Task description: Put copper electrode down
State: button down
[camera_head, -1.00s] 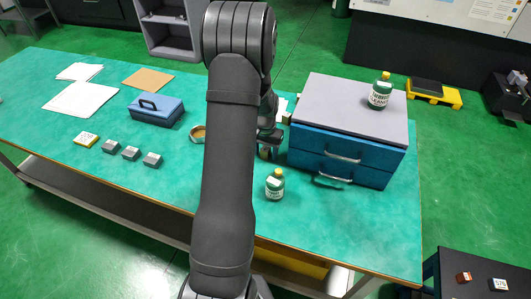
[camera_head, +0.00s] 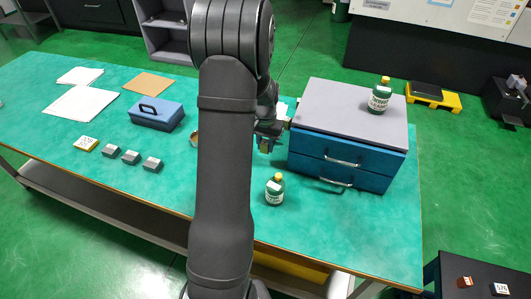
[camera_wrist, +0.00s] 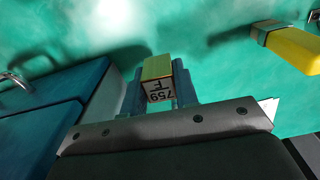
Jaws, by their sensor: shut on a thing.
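My gripper (camera_head: 266,143) is beside the left side of the blue drawer cabinet (camera_head: 350,170), partly hidden by my arm in the head view. It is shut on a small block, the copper electrode, which shows as a brownish piece (camera_head: 264,149) below the fingers. In the wrist view the block (camera_wrist: 157,68) sits between the two blue fingers (camera_wrist: 157,85). Its long face looks yellow-green in this light, and its white end label reads "759 F". It appears held above the green table top (camera_wrist: 90,25); the exact gap cannot be told.
A green bottle (camera_head: 275,190) stands in front of the gripper, and another (camera_head: 379,96) stands on the cabinet's grey top. A round container (camera_head: 194,138) is half hidden behind my arm. Several grey blocks (camera_head: 131,157) and a blue toolbox (camera_head: 156,114) stand farther left. A yellow thing (camera_wrist: 292,45) lies right in the wrist view.

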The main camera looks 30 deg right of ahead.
notch_tip(320, 180, up, 31)
jog(key=s+d, duration=1.5)
jog(key=s, duration=0.3)
send_over(311, 117)
jog(key=f, duration=1.1)
jog(key=shift+s, duration=0.3)
jog(key=shift+w+f, duration=0.25)
jog(key=shift+w, duration=0.05)
jog(key=shift+f, duration=1.9)
jog(key=shift+f, duration=0.15)
jog(key=c, duration=1.1)
grip_release()
